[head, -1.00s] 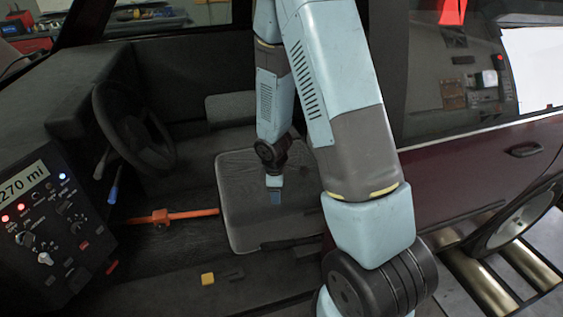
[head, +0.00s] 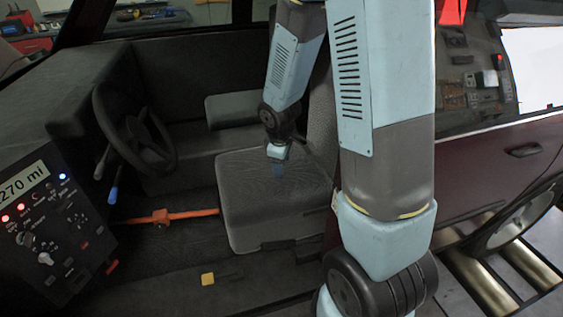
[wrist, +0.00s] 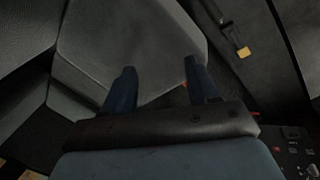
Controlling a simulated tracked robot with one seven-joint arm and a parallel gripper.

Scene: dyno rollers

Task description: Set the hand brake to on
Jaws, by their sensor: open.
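A dark lever with a yellow end (head: 208,279), which may be the hand brake, lies low beside the driver's seat. The yellow end also shows in the wrist view (wrist: 243,52), at the upper right, beyond the right finger. A lever with a blue handle (head: 113,194) hangs below the steering wheel; I cannot tell for sure which one is the hand brake. My gripper (head: 277,168) is over the seat cushion, pointing down, apart from both levers. Its two dark blue fingers stand apart and empty in the wrist view (wrist: 158,68).
The seat (head: 265,215) lies under my gripper. An orange bar (head: 175,215) crosses in front of the seat. The steering wheel (head: 135,125) and a control box with a lit display (head: 45,220) are at left. The car's dark red door (head: 490,170) is at right.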

